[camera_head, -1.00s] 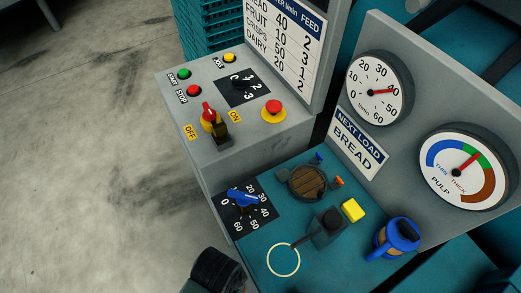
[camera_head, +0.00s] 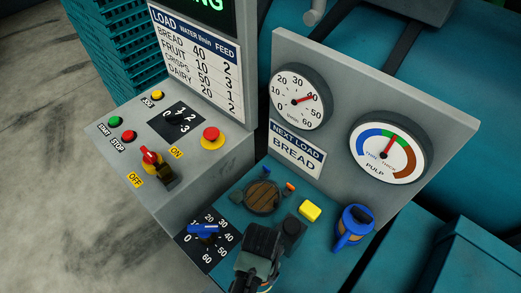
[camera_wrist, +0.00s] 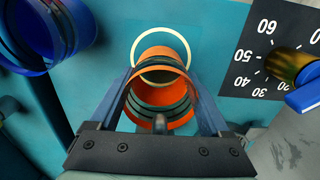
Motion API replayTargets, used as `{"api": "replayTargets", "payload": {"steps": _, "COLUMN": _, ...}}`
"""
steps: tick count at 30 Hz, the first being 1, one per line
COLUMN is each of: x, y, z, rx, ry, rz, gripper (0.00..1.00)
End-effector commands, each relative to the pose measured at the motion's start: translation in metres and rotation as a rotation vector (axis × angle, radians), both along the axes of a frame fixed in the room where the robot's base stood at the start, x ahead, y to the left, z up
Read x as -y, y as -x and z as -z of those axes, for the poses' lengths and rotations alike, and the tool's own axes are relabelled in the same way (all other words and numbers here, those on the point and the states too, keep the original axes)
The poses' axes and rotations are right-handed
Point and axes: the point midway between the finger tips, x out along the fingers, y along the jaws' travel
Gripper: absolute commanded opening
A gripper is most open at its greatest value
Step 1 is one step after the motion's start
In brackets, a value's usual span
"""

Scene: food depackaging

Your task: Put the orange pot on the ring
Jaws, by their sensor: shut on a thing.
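In the wrist view, the orange pot (camera_wrist: 160,96) with dark bands is between the two fingers of my gripper (camera_wrist: 160,78), which is shut on it. The cream ring (camera_wrist: 134,48) is drawn on the teal panel (camera_wrist: 112,22) beyond the pot. The pot covers the lower part of the ring, and the ring's upper arc shows past it. I cannot tell whether the pot touches the panel. In the head view, my gripper (camera_head: 256,268) is at the bottom middle and hides the pot and nearly all of the ring.
A blue jug (camera_head: 352,228) stands to the right, and shows at upper left in the wrist view (camera_wrist: 52,28). A blue-handled dial (camera_head: 203,231) is close to my gripper's left. A dark block (camera_head: 291,232), yellow block (camera_head: 310,210) and round wooden lid (camera_head: 262,197) lie behind.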

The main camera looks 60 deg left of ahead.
Motion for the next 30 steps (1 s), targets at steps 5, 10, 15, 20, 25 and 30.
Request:
{"api": "replayTargets", "payload": {"steps": 5, "x": 0.000, "y": 0.000, "z": 0.005, "rx": 0.002, "ry": 0.000, "rz": 0.000, "gripper": 0.27}}
{"api": "replayTargets", "payload": {"steps": 10, "x": 0.000, "y": 0.001, "z": 0.005, "rx": 0.002, "ry": 0.000, "rz": 0.000, "gripper": 0.27}}
{"api": "replayTargets", "payload": {"steps": 15, "x": 0.000, "y": 0.001, "z": 0.008, "rx": 0.002, "ry": 0.000, "rz": 0.000, "gripper": 0.92}}
{"api": "replayTargets", "payload": {"steps": 20, "x": 0.000, "y": 0.001, "z": 0.008, "rx": 0.002, "ry": 0.000, "rz": 0.000, "gripper": 1.00}}
{"api": "replayTargets", "payload": {"steps": 25, "x": 0.000, "y": 0.001, "z": 0.005, "rx": 0.002, "ry": 0.000, "rz": 0.000, "gripper": 1.00}}
{"api": "replayTargets", "payload": {"steps": 30, "x": -0.001, "y": 0.000, "z": -0.014, "rx": 0.005, "ry": -0.003, "rz": 0.000, "gripper": 1.00}}
